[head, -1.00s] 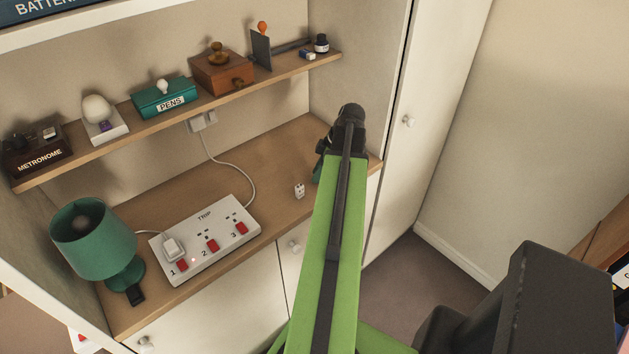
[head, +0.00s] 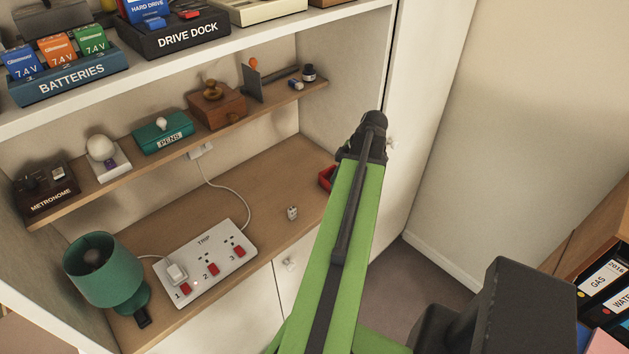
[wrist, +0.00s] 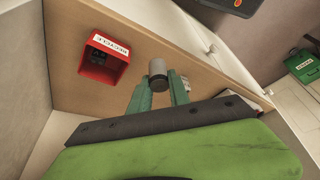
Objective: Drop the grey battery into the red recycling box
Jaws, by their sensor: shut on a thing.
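The grey battery (wrist: 158,70), a small cylinder with a dark end, is between the green fingertips of my gripper (wrist: 158,87) in the wrist view. My gripper is shut on it, above the wooden desk top. The red recycling box (wrist: 92,70), labelled RECYCLE, is open and stands to the left of the battery in the wrist view, apart from it. Dark items show inside it. In the head view only a corner of the red box (head: 325,178) shows beside my arm, which hides the rest. My fingers and the battery are hidden there.
A narrow shelf (head: 135,158) with several objects runs above. A BATTERIES rack (head: 70,82) and DRIVE DOCK (head: 175,38) stand higher. Cabinet side is close right.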

